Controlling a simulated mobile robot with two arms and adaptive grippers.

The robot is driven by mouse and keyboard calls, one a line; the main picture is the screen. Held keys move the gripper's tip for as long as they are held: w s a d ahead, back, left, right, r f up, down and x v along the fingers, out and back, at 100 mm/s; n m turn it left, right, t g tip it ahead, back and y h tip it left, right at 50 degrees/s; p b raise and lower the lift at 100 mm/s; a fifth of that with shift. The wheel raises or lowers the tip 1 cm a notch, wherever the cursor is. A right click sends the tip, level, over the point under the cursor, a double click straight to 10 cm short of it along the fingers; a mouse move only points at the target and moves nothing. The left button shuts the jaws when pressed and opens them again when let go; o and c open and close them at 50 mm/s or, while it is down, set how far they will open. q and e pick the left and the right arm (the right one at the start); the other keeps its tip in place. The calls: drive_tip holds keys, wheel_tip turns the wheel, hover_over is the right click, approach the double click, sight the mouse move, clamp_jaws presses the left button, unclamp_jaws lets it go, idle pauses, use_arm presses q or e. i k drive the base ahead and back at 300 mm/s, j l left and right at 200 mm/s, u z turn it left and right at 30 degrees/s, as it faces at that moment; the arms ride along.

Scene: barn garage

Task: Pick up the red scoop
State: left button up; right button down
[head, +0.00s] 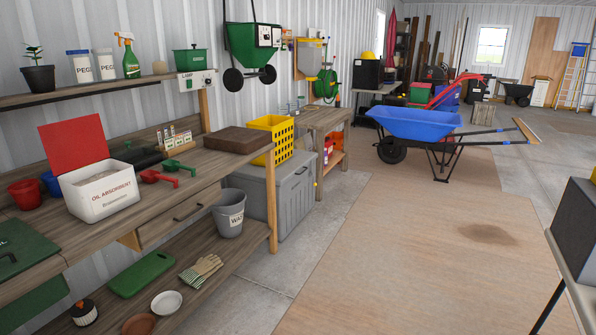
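The red scoop (158,177) lies on the wooden workbench (217,170), just right of the white oil absorbent box (104,193). Its cup is toward the box and its handle points right. A green scoop (178,166) lies close behind it. Neither of my grippers is in view, and nothing holds the scoop.
The box's red lid (75,145) stands open. Red (26,193) and blue (51,183) cups stand left of the box. A brown block (238,140) and yellow crate (281,137) sit further right. A grey bucket (229,213) is below. The floor ahead is clear.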

sight(151, 176)
drive_tip(key=i+u, duration=0.1)
drive_tip(key=i, duration=0.55)
drive_tip(key=i+l+u, duration=0.1)
drive_tip(key=i, duration=0.5)
drive_tip(key=i+l+u, duration=0.1)
drive_tip(key=i+l, duration=0.15)
drive_tip(key=i, duration=0.4)
